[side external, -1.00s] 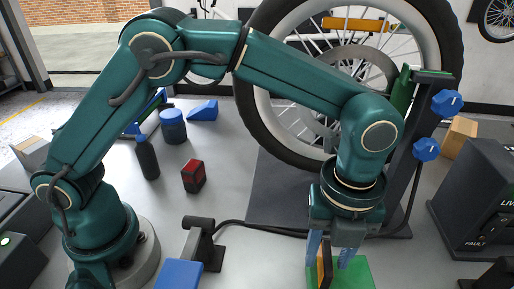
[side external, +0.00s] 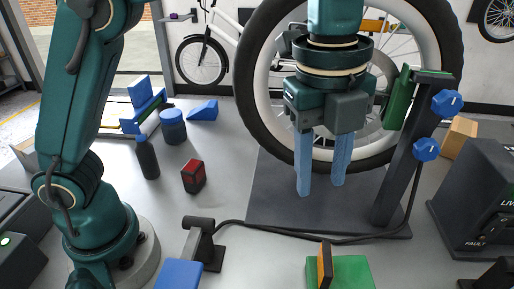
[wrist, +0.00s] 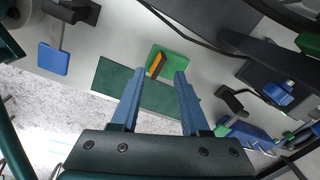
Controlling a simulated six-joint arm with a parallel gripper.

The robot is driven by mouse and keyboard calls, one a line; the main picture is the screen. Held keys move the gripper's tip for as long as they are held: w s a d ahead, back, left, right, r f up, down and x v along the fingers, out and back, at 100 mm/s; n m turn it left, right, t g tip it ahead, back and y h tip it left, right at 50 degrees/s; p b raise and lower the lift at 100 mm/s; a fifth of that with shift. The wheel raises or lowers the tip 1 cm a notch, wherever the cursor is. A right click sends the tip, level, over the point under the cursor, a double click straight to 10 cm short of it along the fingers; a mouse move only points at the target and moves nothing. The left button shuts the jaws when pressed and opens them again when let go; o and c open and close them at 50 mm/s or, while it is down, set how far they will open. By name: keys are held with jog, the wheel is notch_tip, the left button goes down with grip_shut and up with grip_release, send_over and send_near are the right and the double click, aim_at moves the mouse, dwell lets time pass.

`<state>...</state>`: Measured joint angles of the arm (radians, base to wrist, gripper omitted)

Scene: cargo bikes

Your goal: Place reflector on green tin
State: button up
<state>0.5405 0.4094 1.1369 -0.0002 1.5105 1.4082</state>
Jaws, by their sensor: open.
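The orange reflector (side external: 325,263), with a dark side face, stands upright on the left part of the green tin (side external: 350,270) at the bottom edge of the side view. In the wrist view the reflector (wrist: 156,65) also lies within the outline of the tin (wrist: 179,62), near its left edge. My gripper (side external: 320,188) is open and empty, high above and apart from both. Its blue fingers point down. The bottom of the tin is cut off in the side view.
A wheel (side external: 245,85) in a stand with blue knobs (side external: 427,149) rises behind my gripper. A red and black box (side external: 194,176), a dark bottle (side external: 147,158) and a blue tin (side external: 173,127) stand at left. A black cable (side external: 270,231) crosses the table behind the green tin.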

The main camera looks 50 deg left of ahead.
jog(key=s+a+r+n+t, duration=0.2)
jog(key=s+a+n, duration=0.2)
jog(key=a+n, duration=0.65)
jog(key=s+a+f+n+t, duration=0.2)
jog(key=s+a+f+n, duration=0.3)
jog(key=n, duration=0.7)
jog(key=shift+s+a+t+y, duration=0.3)
jog(key=shift+s+t, duration=0.1)
